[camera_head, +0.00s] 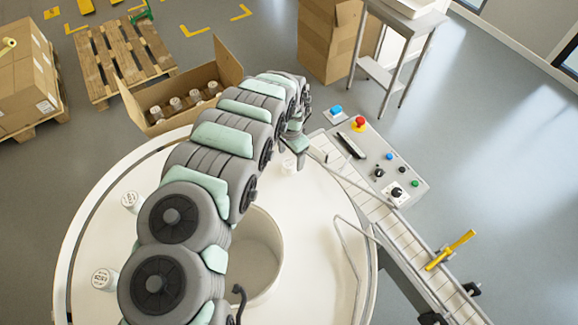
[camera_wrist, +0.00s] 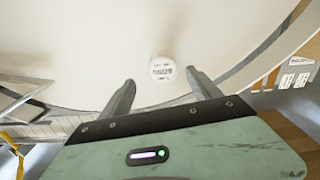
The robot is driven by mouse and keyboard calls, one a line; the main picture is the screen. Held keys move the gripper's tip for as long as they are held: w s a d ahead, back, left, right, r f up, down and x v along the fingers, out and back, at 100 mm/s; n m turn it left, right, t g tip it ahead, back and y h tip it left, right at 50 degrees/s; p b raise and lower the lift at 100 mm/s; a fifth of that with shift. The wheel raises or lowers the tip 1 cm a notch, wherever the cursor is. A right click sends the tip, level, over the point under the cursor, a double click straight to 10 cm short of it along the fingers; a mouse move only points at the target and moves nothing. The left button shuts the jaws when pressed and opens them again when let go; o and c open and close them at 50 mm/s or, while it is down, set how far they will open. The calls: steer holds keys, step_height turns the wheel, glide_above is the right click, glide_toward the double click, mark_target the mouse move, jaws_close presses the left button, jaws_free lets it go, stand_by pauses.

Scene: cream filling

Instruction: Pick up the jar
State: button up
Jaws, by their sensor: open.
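A white jar (camera_wrist: 162,66) with dark print on its lid stands on the round white table, seen from above in the wrist view. My gripper (camera_wrist: 160,78) is open, with one finger to each side of the jar in the picture; the jar appears beyond the fingertips, and I cannot tell the exact gap. In the head view my gripper (camera_head: 297,143) is over the table's far right edge, and a small pale jar (camera_head: 289,165) shows just below it, partly hidden. Two more white jars stand at the table's left, one farther back (camera_head: 131,200) and one nearer (camera_head: 104,277).
An open cardboard box (camera_head: 185,98) holding several jars stands behind.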

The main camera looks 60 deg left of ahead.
mark_target(290, 162)
steer(key=shift+s+a+f+p, duration=0.15)
steer(key=shift+f+p, duration=0.25)
steer(key=shift+f, duration=3.05)
steer(key=shift+c, duration=0.5)
steer(key=c, duration=1.4)
steer(key=shift+r, duration=0.1)
